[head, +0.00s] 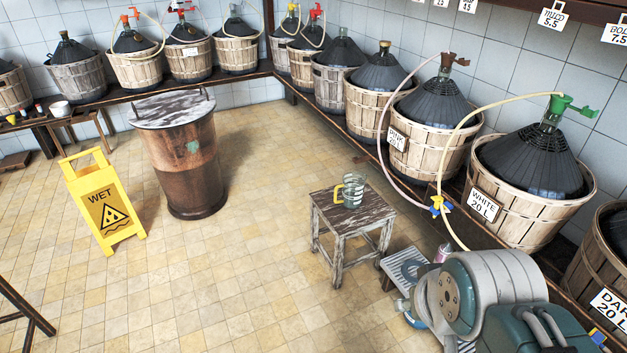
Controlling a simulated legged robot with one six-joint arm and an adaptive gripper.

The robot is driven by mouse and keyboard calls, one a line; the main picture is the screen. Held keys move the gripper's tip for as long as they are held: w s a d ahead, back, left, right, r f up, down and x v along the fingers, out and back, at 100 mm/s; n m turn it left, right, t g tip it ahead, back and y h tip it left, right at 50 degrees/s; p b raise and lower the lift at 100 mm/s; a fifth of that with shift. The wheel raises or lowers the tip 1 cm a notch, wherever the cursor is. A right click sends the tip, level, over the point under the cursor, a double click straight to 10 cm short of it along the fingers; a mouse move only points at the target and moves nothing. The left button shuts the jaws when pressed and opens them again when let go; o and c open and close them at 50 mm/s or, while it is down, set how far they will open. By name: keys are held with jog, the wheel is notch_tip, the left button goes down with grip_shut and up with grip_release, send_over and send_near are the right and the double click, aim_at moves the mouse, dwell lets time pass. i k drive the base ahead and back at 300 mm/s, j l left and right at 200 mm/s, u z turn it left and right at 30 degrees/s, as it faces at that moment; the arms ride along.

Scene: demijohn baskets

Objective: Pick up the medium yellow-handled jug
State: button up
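A clear glass jug with a yellow handle (350,190) stands upright on a small worn wooden stool (349,220) right of the middle of the head view. The handle is on the jug's left side. The jug looks empty and nothing touches it but the stool. My gripper is not in view. Parts of my own arm fill the lower right of the picture and hide some of the floor there.
A yellow wet-floor sign (103,200) and a wooden barrel (180,150) stand on the left. Basketed demijohns line the walls on benches, several with hoses; one hose hangs from the white-labelled demijohn (530,180). A low slatted stand (404,268) is partly hidden. The tiled floor's middle is clear.

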aim_at(350, 192)
jog(key=i+j+z, duration=0.1)
jog(key=i, duration=0.65)
jog(key=i+j, duration=0.2)
jog(key=i, duration=0.6)
jog(key=i+j+z, duration=0.1)
jog(key=i+z, duration=0.2)
jog(key=i+j+z, duration=0.15)
jog(key=i+z, duration=0.15)
jog(key=i, duration=0.1)
